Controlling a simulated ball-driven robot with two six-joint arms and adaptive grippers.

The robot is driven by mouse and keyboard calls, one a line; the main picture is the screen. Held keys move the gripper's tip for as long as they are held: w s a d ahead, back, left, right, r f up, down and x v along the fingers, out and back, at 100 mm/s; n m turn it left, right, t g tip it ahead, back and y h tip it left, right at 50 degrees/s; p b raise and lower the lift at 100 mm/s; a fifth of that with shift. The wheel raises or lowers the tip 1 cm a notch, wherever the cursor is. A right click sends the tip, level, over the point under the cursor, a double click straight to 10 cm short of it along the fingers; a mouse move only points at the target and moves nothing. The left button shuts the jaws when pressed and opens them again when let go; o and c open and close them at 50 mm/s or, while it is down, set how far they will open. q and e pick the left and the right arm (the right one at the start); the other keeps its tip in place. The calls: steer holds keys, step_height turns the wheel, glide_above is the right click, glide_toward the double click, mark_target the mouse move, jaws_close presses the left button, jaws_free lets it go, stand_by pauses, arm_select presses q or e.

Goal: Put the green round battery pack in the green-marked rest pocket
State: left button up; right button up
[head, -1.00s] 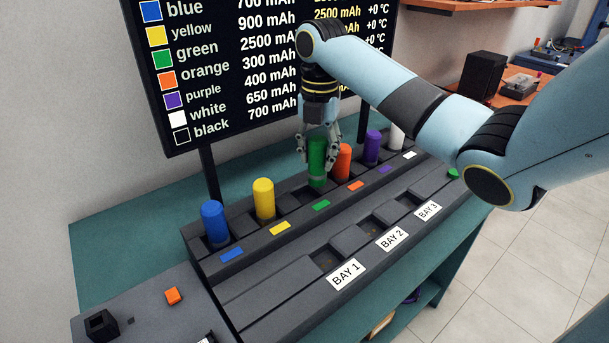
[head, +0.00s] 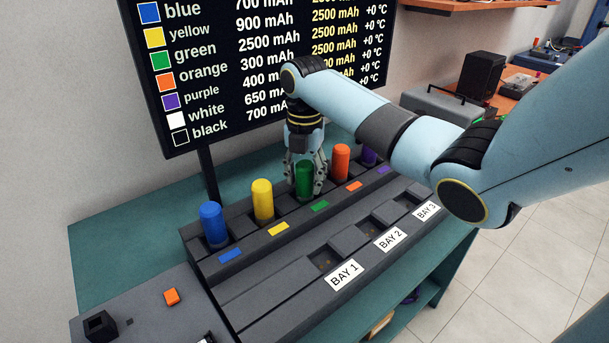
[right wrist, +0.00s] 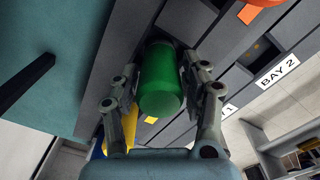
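The green round battery pack (head: 305,178) stands upright in line with the green mark (head: 320,206) on the rear row. Its base looks in or right at the green-marked pocket, but the fingers partly hide this. My right gripper (head: 306,176) points down with its fingers on both sides of the pack and looks closed on it. In the right wrist view the pack (right wrist: 161,80) sits between the two fingers, with very little space at the tips. My left gripper is not in view.
Blue (head: 213,224) and yellow (head: 262,202) packs stand to the left; orange (head: 341,162) and purple (head: 369,157) packs stand close on the right. The BAY 1 (head: 345,275), BAY 2 and BAY 3 slots in front look empty. A display (head: 240,75) stands behind.

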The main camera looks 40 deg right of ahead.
steer(key=shift+o, duration=0.9)
step_height(320, 180, up, 12)
steer(key=shift+r+p, duration=0.2)
steer(key=shift+p, duration=0.25)
steer(key=shift+f, duration=0.1)
